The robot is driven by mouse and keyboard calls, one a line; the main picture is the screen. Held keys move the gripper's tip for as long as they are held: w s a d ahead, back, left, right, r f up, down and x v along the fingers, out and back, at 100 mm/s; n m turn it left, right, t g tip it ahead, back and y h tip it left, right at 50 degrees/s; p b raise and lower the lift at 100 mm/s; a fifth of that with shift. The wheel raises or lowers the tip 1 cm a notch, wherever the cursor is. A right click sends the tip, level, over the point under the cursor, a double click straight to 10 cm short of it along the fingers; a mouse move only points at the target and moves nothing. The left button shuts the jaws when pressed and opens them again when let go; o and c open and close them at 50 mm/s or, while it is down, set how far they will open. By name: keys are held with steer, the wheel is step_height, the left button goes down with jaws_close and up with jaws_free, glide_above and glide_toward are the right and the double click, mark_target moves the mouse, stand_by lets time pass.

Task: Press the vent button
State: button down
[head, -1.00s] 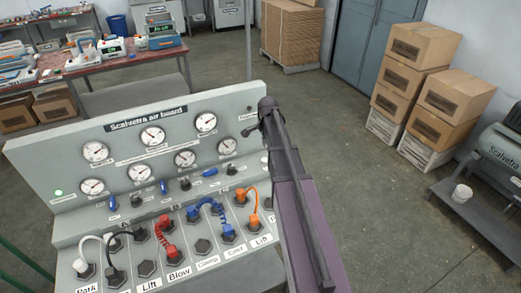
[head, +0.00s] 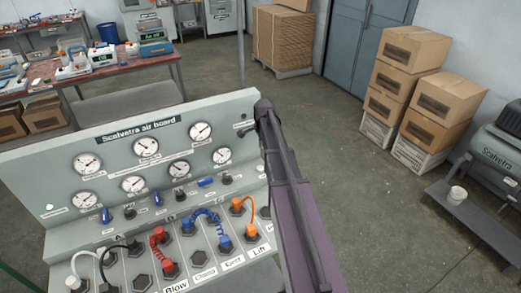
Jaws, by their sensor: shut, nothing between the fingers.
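The grey air board (head: 110,146) stands at the left in the head view, with round gauges, switches and hose sockets. My arm reaches up along its right edge. My gripper (head: 246,132) is a small dark shape at the arm's far end, in front of the board's upper right corner, just under a small unreadable label (head: 241,124). Its fingers look closed and hold nothing visible. I cannot make out a vent button; it may be hidden behind the gripper. Whether the fingertips touch the board cannot be told.
Coloured hoses, such as a red one (head: 155,245) and an orange one (head: 242,207), stick out from the board's lower slope. Cardboard boxes (head: 408,60) and a compressor on a low stand are at the right. A red-topped table (head: 125,68) is behind. Open floor lies right of my arm.

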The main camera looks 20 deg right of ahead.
mark_target(260, 169)
steer(key=shift+w+d+f+b, duration=0.1)
steer(key=shift+w+f+b, duration=0.2)
steer(key=shift+f+b, duration=1.9)
steer(key=shift+w+f+b, duration=0.3)
steer(key=shift+f+b, duration=1.85)
steer(key=shift+f, duration=0.1)
steer(key=shift+w+d+f+b, duration=0.1)
steer(key=shift+w+f+b, duration=0.2)
steer(key=shift+f+b, duration=1.9)
steer(key=shift+a, duration=0.1)
steer(key=shift+f+b, duration=0.7)
steer(key=shift+f, duration=0.05)
steer(key=shift+s+f+b, duration=0.15)
steer(key=shift+f+b, duration=0.05)
steer(key=shift+b, duration=0.15)
steer(key=shift+s+r, duration=0.1)
